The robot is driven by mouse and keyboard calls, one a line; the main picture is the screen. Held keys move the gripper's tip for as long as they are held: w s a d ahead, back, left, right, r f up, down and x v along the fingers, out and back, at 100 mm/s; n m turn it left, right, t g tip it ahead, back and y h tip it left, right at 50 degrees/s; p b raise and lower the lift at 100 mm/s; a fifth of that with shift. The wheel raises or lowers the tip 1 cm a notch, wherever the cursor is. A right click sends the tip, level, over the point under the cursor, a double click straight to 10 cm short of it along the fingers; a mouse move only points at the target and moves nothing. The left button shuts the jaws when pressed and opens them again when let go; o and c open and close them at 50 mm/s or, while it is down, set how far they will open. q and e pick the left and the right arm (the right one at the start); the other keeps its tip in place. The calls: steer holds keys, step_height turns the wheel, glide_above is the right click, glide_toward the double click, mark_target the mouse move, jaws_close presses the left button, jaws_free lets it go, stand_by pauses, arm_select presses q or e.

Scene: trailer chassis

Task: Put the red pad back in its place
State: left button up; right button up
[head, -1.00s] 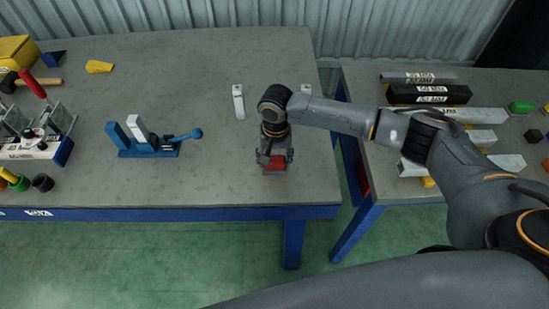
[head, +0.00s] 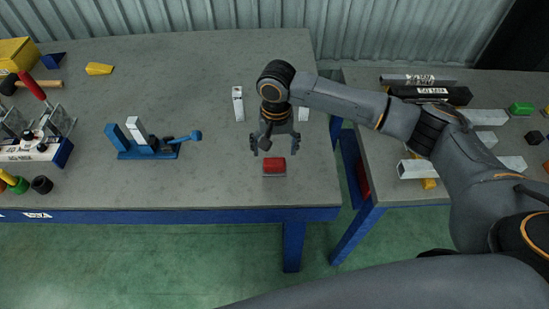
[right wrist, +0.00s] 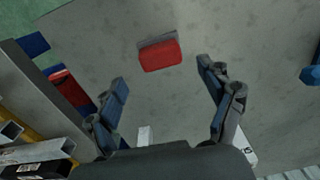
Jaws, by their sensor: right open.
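The red pad (head: 274,165) sits on a thin grey base on the workbench, near the front edge and right of the blue clamp. It also shows in the right wrist view (right wrist: 160,55), at the top between the finger directions, with the grey base along its upper edge. My right gripper (head: 275,147) is open and empty, just behind and above the pad and apart from it. Its two spread fingers show in the right wrist view (right wrist: 163,82). My left gripper is in neither view.
A blue clamp fixture (head: 145,147) stands to the left. Two pale upright blocks (head: 238,103) (head: 304,110) stand behind, either side of my wrist. A second bench (head: 380,185) with metal bars lies right, across a gap. The bench around the pad is clear.

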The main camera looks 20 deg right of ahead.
mark_target(275, 161)
step_height(275, 161, up, 6)
steer(key=shift+f, duration=0.15)
stand_by(0.5)
